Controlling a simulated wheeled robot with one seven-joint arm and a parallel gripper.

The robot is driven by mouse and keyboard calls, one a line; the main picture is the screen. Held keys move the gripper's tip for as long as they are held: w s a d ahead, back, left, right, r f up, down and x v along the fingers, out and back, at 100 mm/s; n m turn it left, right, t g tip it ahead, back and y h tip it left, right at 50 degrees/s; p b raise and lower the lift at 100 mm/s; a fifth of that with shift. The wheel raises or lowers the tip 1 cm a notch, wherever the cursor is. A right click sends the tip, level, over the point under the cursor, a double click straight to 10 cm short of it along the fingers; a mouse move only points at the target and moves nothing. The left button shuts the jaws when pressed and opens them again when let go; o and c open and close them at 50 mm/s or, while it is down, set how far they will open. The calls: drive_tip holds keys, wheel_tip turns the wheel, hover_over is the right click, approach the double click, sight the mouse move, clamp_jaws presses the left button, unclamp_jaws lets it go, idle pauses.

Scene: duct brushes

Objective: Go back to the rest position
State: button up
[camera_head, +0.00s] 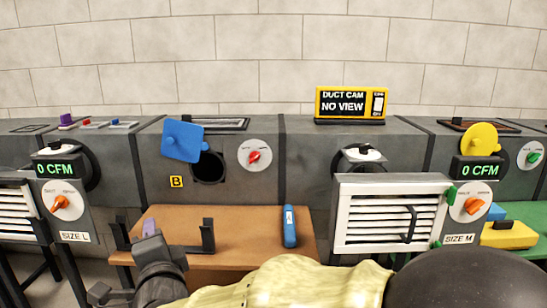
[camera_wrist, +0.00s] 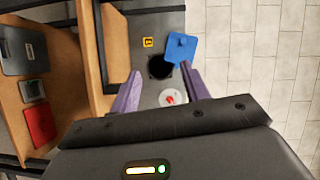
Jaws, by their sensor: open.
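My gripper shows in the wrist view (camera_wrist: 163,84) with its two purple fingers spread apart and nothing between them. In the head view my gripper (camera_head: 136,230) is at the lower left, in front of the brown shelf (camera_head: 255,225). Beyond the fingers in the wrist view are a dark round port (camera_wrist: 158,66), a blue plate (camera_wrist: 181,48) and a white dial with a red knob (camera_wrist: 170,98). The same port (camera_head: 209,168), tilted blue plate (camera_head: 183,140) and dial (camera_head: 255,155) are on the grey duct marked B in the head view.
A white louvred grille (camera_head: 390,218) stands to the right. A yellow display reading NO VIEW (camera_head: 351,104) stands on the duct. The wrist view shows a red item (camera_wrist: 40,124) at left.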

drive_tip(key=w+d+f+n+g+h+p, duration=0.1)
drive_tip(key=w+d+f+n+g+h, duration=0.2)
drive_tip(key=d+f, duration=0.45)
drive_tip(key=w+d+f+n+g+h, duration=0.15)
drive_tip(key=d+f+n, duration=0.3)
drive_tip(key=d, duration=0.55)
drive_tip(key=s+d+f+n+g+h+p, duration=0.15)
drive_tip(key=s+d+f+g, duration=0.25)
drive_tip(key=s+d, duration=0.45)
drive_tip(key=s+d+f+n+g+h+p, duration=0.15)
drive_tip(key=s+d+f+g, duration=0.3)
drive_tip(key=d, duration=0.65)
drive_tip(key=w+p+v, duration=0.3)
drive_tip(key=p+v, duration=1.5)
drive_tip(key=w+r+p+v, duration=0.1)
drive_tip(key=w+p+v, duration=0.3)
drive_tip(key=p+v, duration=1.3)
drive_tip(key=shift+w+r+p, duration=0.2)
drive_tip(key=shift+r+p, duration=0.5)
drive_tip(key=shift+p, duration=0.15)
drive_tip(key=shift+n, duration=0.25)
